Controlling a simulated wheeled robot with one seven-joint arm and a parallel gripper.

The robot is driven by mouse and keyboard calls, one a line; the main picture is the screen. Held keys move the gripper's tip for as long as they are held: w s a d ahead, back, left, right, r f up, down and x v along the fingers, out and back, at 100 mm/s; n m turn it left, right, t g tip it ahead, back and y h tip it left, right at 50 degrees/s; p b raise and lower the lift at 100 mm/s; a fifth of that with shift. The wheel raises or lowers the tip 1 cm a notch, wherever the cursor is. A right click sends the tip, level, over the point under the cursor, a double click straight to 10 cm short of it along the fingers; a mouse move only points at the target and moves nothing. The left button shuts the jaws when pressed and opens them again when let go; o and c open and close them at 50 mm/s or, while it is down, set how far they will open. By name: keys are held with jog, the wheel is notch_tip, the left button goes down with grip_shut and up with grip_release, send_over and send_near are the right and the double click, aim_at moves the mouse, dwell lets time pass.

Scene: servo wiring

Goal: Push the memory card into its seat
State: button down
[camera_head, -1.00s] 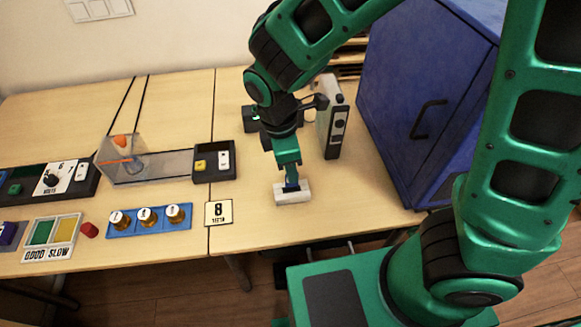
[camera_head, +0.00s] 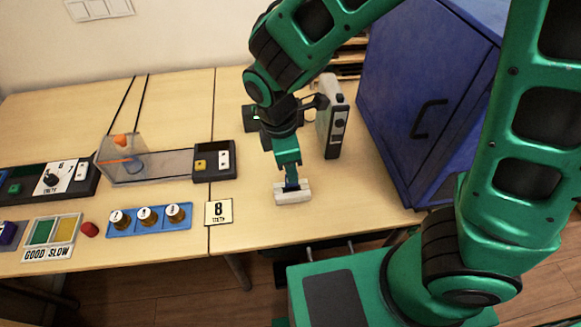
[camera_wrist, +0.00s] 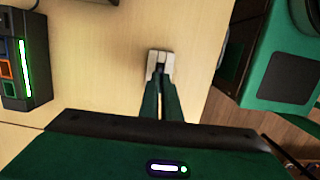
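A small white block with a dark slot (camera_head: 293,196), which looks like the seat, lies on the table near its front edge. It also shows in the wrist view (camera_wrist: 154,62). My gripper (camera_head: 291,186) points down at this block, its fingertips at the slot. In the wrist view its two fingers (camera_wrist: 161,80) are close together, with a thin gap between them. A narrow dark blue piece, seemingly the memory card (camera_head: 292,187), shows at the fingertips just above the block. The fingers hide most of it, and I cannot tell how deep it sits.
A grey-white upright device (camera_head: 333,125) stands behind the block, and a blue cabinet (camera_head: 425,95) stands to the right. The table around the block is clear.

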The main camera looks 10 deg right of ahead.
jog(key=shift+f, duration=1.4)
dwell(0.4)
jog(key=c, duration=1.9)
grip_release()
jog(key=r, duration=0.3)
jog(key=a+r, duration=0.1)
jog(key=r, duration=0.6)
jog(key=shift+a+r, duration=0.25)
jog(key=shift+r, duration=0.05)
